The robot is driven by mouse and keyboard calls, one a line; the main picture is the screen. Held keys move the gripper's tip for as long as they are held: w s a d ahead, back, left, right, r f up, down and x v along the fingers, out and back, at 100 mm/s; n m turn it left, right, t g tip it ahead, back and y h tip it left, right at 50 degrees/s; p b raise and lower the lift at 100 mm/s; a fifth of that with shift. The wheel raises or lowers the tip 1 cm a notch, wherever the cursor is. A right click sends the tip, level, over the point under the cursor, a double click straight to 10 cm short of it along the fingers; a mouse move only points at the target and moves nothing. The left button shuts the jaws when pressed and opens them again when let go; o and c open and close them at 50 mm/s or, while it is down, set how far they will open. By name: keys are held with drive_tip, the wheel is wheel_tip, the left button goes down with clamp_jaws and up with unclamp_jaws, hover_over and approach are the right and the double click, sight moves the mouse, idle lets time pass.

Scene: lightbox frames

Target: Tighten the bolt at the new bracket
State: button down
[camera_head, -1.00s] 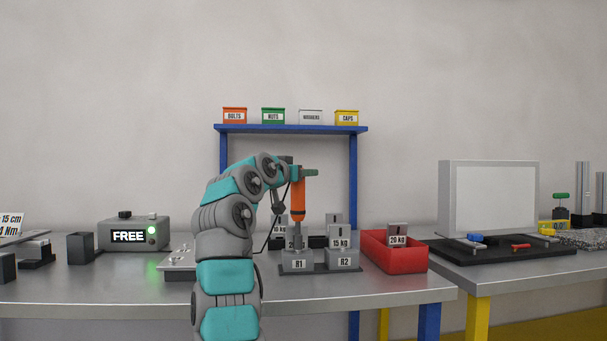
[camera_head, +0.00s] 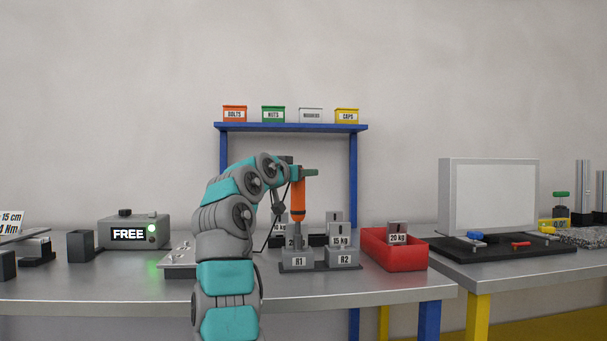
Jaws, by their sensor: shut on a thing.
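My gripper (camera_head: 297,173) is at the end of my arm, above the middle of the bench, and is shut on an orange-handled upright tool (camera_head: 298,200). The tool's dark lower end points down at the grey block marked R1 (camera_head: 298,262). I cannot tell whether its tip touches that block. A similar block marked R2 (camera_head: 343,260) stands to its right on the same dark base. A flat grey plate (camera_head: 180,258) lies left of the blocks, partly behind my arm. I cannot make out the bolt, or which part is the new bracket.
A grey box reading FREE (camera_head: 128,235) has a lit green lamp. A dark open cup (camera_head: 81,247) stands left. Labelled weights stand behind the blocks. A red bin (camera_head: 395,261) holds a 20 kg weight (camera_head: 397,232). A blue shelf (camera_head: 290,128) carries small labelled boxes.

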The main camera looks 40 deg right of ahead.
drive_tip(key=shift+f, duration=0.45)
idle(2.3)
drive_tip(key=shift+r, duration=0.1)
drive_tip(key=shift+r+p, duration=2.25)
drive_tip(key=shift+r, duration=0.4)
